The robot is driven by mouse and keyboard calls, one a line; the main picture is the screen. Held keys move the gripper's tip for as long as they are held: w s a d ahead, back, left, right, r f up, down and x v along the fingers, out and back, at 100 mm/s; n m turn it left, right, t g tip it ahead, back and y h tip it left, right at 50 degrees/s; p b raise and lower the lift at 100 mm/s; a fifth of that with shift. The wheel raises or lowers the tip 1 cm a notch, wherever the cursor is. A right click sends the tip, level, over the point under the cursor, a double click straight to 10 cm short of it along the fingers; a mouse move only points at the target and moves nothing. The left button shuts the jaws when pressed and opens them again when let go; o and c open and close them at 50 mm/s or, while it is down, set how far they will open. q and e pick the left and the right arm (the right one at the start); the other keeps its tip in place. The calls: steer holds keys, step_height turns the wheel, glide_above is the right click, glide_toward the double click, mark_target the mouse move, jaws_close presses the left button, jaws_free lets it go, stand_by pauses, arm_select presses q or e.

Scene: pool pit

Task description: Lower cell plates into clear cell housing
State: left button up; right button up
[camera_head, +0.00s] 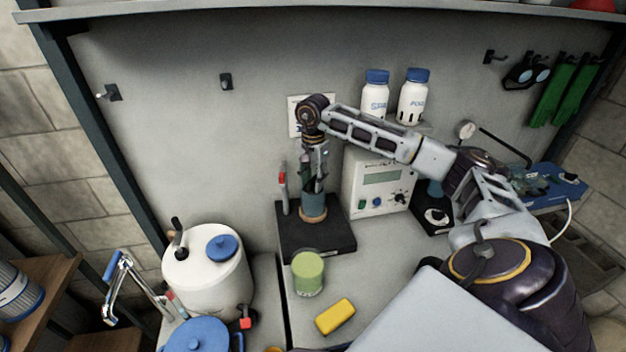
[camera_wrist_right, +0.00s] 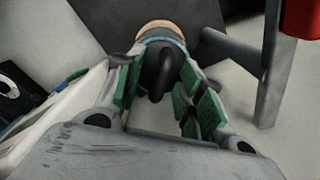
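My right gripper (camera_head: 315,187) points down from its arm at the middle of the head view. Beneath it a teal see-through cylinder (camera_head: 313,206) with a tan ring at its base stands on a black stand base (camera_head: 318,240). In the right wrist view, the green-padded fingers (camera_wrist_right: 160,82) lie on either side of a black handle (camera_wrist_right: 157,72). The handle stands over the round top of the cylinder (camera_wrist_right: 160,32), ringed tan and blue. Whether the pads press on the handle is unclear. Plates inside the cylinder are not visible. My left gripper is out of view.
A thin post with a red clip (camera_head: 282,180) rises close left of the cylinder. A white meter box (camera_head: 380,185) stands to the right. A glass with green content (camera_head: 308,273) and a yellow block (camera_head: 335,316) lie in front. A white canister (camera_head: 208,275) is left.

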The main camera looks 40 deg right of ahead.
step_height(320, 180, up, 12)
stand_by(0.8)
steer(key=shift+f, duration=0.1)
stand_by(1.1)
